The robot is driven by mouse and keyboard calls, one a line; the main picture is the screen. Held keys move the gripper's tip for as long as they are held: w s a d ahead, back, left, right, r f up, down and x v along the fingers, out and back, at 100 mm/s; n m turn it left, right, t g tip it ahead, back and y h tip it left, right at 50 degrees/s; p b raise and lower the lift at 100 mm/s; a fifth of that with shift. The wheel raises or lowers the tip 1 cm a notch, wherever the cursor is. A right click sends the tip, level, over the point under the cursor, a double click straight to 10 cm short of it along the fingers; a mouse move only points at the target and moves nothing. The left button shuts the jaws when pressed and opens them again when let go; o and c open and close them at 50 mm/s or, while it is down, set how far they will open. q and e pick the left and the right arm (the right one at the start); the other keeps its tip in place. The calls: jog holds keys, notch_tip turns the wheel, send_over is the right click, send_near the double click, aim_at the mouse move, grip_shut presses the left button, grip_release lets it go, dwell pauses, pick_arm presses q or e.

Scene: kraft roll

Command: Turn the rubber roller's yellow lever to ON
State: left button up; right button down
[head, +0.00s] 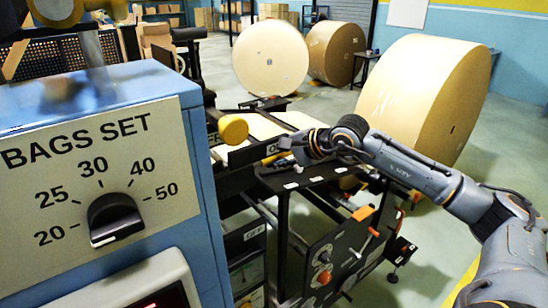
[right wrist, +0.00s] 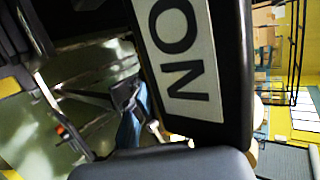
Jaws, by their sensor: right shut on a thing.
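My right gripper (head: 298,150) reaches in from the right over the black machine and is shut on the yellow lever (head: 272,159), of which a short yellow part shows beside the fingers. A white plate with a partly hidden word starting with O (head: 271,147) is right by it. In the right wrist view a white ON plate (right wrist: 183,55) on a black part is large and close, turned on its side. A dark grey rounded part at the bottom of that view hides what is held. An OFF plate (head: 254,232) is lower on the machine. My left gripper is not in view.
A blue cabinet with a BAGS SET dial (head: 115,218) fills the left. A yellow rounded knob (head: 233,128) stands left of the gripper. A large kraft roll (head: 420,95) is behind my right arm. More rolls (head: 270,60) stand farther back on open floor.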

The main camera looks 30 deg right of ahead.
jog(key=c, duration=1.4)
grip_release()
jog(key=shift+w+d+r, duration=0.1)
jog(key=shift+r, duration=0.15)
jog(key=shift+c, duration=0.2)
jog(key=shift+s, duration=0.2)
jog(key=shift+s+d, duration=0.15)
jog(key=shift+s, duration=0.1)
jog(key=v, duration=1.1)
jog(key=shift+r, duration=0.2)
jog(key=shift+s, duration=0.15)
